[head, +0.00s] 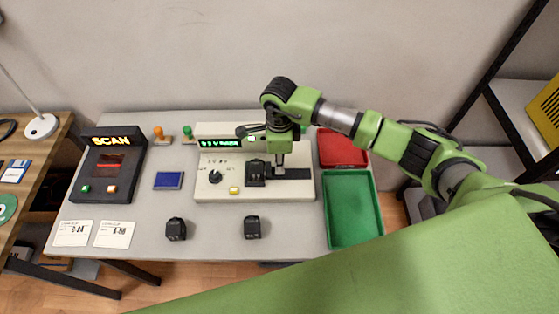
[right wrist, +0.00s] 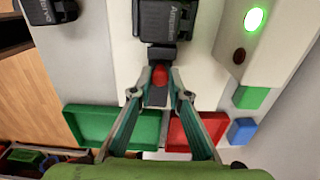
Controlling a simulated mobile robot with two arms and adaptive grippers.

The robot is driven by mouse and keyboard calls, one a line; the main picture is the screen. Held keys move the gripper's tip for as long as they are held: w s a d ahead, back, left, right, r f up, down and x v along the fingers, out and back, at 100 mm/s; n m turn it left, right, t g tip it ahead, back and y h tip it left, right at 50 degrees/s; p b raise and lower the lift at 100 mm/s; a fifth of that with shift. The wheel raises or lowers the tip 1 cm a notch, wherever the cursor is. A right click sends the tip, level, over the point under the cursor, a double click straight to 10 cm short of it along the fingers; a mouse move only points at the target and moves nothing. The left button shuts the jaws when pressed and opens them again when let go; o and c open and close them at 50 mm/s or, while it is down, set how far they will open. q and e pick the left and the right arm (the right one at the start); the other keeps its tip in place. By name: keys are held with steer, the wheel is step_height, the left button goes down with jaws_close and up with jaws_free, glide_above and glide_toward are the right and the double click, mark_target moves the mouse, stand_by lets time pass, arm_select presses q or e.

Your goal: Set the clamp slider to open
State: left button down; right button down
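The white tester (head: 214,188) stands mid-table with a lit display, a dial and a yellow button. A black module (head: 256,172) sits on its deck, also seen in the right wrist view (right wrist: 166,20). The clamp slider shows in the right wrist view as a red knob (right wrist: 160,76) on a dark track beside the module. My right gripper (right wrist: 160,94) points down over the tester, its fingers apart on either side of the red knob, with gaps visible. In the head view my right gripper (head: 279,164) hides the knob. My left gripper is not in view.
A green tray (head: 353,238) and a red tray (head: 341,148) stand right of the tester. Two black modules (head: 176,229) (head: 252,228) lie in front. A scanner (head: 107,166), a blue pad (head: 169,180) and two cards (head: 114,235) are to the left.

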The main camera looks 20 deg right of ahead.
steer(key=shift+s+d+b, duration=0.2)
steer(key=shift+d, duration=0.6)
steer(key=shift+s+d+b, duration=0.15)
steer(key=shift+d, duration=0.6)
steer(key=c, duration=1.9)
jaws_free()
steer(key=shift+s+d, duration=0.1)
steer(key=shift+r, duration=0.3)
step_height(320, 180, up, 12)
steer(key=shift+f, duration=0.25)
steer(key=shift+f, duration=0.1)
